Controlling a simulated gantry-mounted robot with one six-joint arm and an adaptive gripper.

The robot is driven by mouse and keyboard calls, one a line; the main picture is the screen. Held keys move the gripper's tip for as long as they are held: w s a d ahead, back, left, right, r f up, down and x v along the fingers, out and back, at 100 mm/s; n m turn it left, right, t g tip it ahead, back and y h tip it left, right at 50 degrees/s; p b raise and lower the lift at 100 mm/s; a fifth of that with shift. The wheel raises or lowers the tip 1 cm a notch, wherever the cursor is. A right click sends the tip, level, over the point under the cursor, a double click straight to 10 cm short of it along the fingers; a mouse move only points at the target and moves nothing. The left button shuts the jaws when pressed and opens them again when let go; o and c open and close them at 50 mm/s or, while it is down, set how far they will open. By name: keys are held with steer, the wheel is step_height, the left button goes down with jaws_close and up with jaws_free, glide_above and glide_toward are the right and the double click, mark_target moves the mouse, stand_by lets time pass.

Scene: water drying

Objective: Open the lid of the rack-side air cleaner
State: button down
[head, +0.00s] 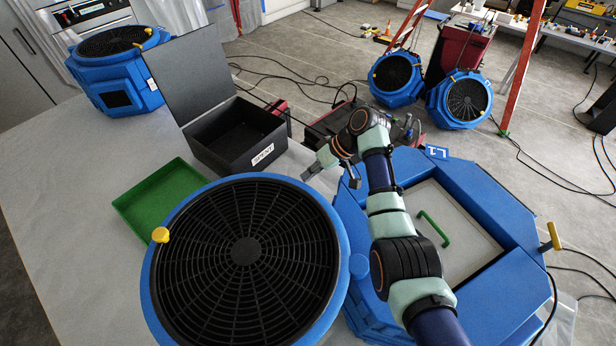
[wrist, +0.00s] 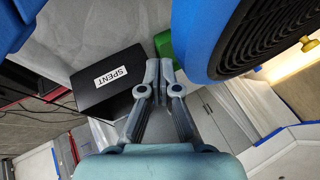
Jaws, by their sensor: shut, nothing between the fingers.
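A blue air cleaner (head: 450,290) stands open at the right, with a pale filter panel (head: 465,255) and green handle (head: 432,228) inside. Its round black-grilled lid (head: 295,270) appears swung out to the left, with a yellow latch (head: 160,235); part of it shows in the wrist view (wrist: 225,45). Another blue air cleaner (head: 118,85) stands at the back left with its grille lid down. I cannot tell which is the rack-side one. My gripper (head: 308,176) is shut and empty, above the table between the black box and the open cleaner. The wrist view shows its fingers together (wrist: 160,80).
A black box (head: 235,135) labelled SPENT has its lid raised; it is also in the wrist view (wrist: 108,85). A shallow green tray (head: 135,205) lies beside it. My arm crosses over the open cleaner. The table's left side (head: 50,150) is bare.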

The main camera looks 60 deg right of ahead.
steer(key=s+d+r+b, duration=0.3)
steer(key=s+d+r, duration=0.2)
steer(key=r, duration=0.3)
steer(key=shift+s+d, duration=0.2)
steer(key=shift+d, duration=0.65)
